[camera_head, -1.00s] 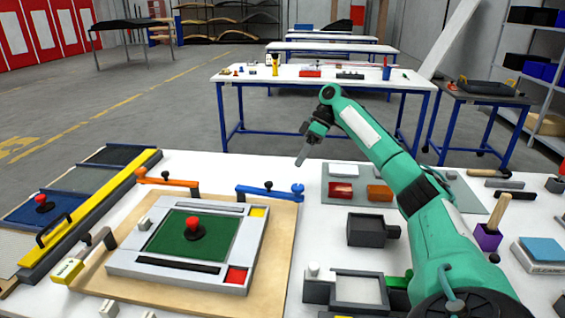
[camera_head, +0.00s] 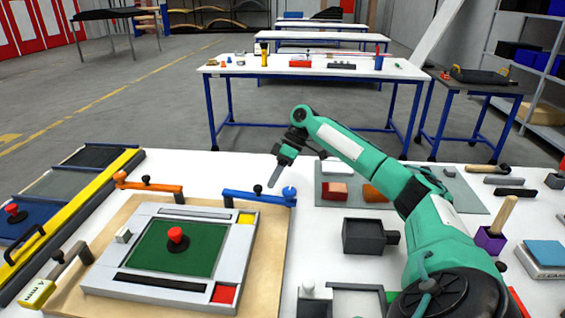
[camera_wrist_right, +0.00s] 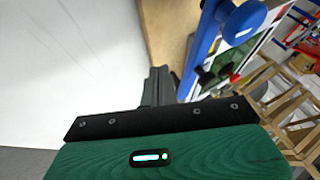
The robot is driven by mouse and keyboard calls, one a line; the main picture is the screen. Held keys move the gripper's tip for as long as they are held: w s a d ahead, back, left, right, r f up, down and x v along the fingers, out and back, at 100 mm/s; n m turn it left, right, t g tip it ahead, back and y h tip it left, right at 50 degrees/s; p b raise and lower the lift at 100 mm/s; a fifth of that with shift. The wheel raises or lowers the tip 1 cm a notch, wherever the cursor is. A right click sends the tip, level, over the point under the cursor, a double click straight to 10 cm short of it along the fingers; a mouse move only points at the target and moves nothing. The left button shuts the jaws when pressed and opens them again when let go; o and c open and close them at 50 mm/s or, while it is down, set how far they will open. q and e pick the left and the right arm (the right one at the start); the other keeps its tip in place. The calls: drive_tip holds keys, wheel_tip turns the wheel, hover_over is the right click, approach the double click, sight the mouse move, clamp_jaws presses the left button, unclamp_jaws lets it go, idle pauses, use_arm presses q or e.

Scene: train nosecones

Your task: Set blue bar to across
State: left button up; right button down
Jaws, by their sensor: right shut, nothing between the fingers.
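The blue bar (camera_head: 240,197) lies along the back right edge of the wooden board (camera_head: 270,245), with a black knob on it and a round blue knob (camera_head: 289,192) at its right end. In the right wrist view the bar (camera_wrist_right: 207,42) runs up the upper right, with its round blue knob (camera_wrist_right: 240,20). My right gripper (camera_head: 274,182) points down close to the bar's right part in the head view; I cannot tell if it touches. In the wrist view its fingers (camera_wrist_right: 158,85) are together and empty, beside the bar. My left gripper is not in view.
A grey frame with a green panel (camera_head: 150,248) and red knob sits on the board. An orange bar (camera_head: 150,187) lies at the back left, and a yellow rail (camera_head: 70,215) further left. A dark grey box (camera_head: 363,236) and a tray of blocks (camera_head: 335,191) stand right.

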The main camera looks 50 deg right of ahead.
sight(258, 193)
drive_tip(key=shift+s+a+r, duration=0.1)
drive_tip(key=shift+s+a, duration=0.35)
drive_tip(key=shift+a, duration=0.25)
drive_tip(key=shift+s+a+r, duration=0.1)
drive_tip(key=shift+s+a, duration=0.35)
drive_tip(key=shift+a, duration=0.2)
